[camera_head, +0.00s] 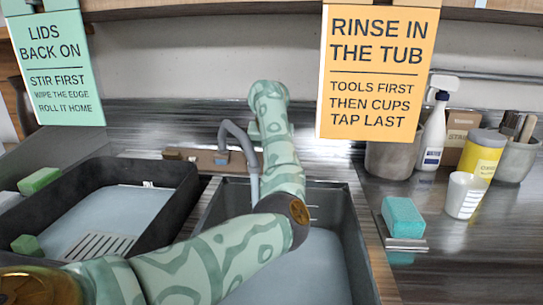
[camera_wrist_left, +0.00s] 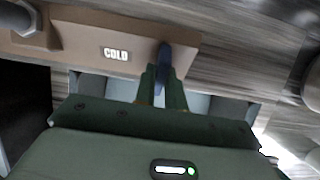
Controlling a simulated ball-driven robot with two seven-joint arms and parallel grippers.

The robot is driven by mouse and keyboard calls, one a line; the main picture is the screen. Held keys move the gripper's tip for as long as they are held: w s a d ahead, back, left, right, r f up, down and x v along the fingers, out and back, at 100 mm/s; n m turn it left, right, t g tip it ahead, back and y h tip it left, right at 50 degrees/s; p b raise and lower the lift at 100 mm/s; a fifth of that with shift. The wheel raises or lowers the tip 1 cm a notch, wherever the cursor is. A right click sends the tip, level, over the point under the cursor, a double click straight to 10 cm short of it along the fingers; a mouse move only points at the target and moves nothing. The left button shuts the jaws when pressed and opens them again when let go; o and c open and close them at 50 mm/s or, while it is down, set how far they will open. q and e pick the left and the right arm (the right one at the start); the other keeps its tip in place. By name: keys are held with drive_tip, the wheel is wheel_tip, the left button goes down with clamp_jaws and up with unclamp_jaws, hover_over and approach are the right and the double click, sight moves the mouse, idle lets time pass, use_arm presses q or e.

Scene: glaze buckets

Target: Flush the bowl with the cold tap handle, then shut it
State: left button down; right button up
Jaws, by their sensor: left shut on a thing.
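The sink bowl (camera_head: 360,250) is dark grey with a pale blue-grey bottom. My left arm reaches across it and hides much of it. The grey tap spout (camera_head: 238,135) arches at the back beside my forearm. In the left wrist view my left gripper (camera_wrist_left: 160,82) is shut on the dark blue cold tap handle (camera_wrist_left: 165,57). The handle sticks out from a brown panel (camera_wrist_left: 80,38) marked COLD. In the head view my arm hides the gripper's fingers. I cannot tell whether water runs. My right gripper is not in view.
A black tray (camera_head: 60,238) stands left of the bowl, with green sponges (camera_head: 39,180) near it. On the right counter are a teal sponge (camera_head: 403,217), a white cup (camera_head: 465,194), a yellow-labelled tub (camera_head: 482,155) and a spray bottle (camera_head: 433,130). Two signs hang above.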

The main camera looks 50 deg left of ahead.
use_arm(q)
drive_tip(key=shift+r+m+p, duration=0.25)
drive_tip(key=shift+m+p, duration=0.15)
drive_tip(key=shift+p, duration=0.15)
drive_tip(key=m+y+p, duration=0.1)
drive_tip(key=m+p, duration=0.3)
drive_tip(key=p, duration=0.1)
drive_tip(key=m+y+p, duration=0.1)
drive_tip(key=m+p, duration=0.3)
drive_tip(key=p, duration=0.1)
drive_tip(key=m+y+p, duration=0.1)
drive_tip(key=m+p, duration=0.4)
drive_tip(key=shift+d+p, duration=0.3)
drive_tip(key=shift+p, duration=0.05)
drive_tip(key=shift+f+m+y+p, duration=0.2)
drive_tip(key=shift+m+y+p, duration=0.3)
drive_tip(key=shift+m+p, duration=0.7)
drive_tip(key=shift+f+m+p, duration=0.15)
drive_tip(key=shift+m+p, duration=0.15)
drive_tip(key=shift+m, duration=0.1)
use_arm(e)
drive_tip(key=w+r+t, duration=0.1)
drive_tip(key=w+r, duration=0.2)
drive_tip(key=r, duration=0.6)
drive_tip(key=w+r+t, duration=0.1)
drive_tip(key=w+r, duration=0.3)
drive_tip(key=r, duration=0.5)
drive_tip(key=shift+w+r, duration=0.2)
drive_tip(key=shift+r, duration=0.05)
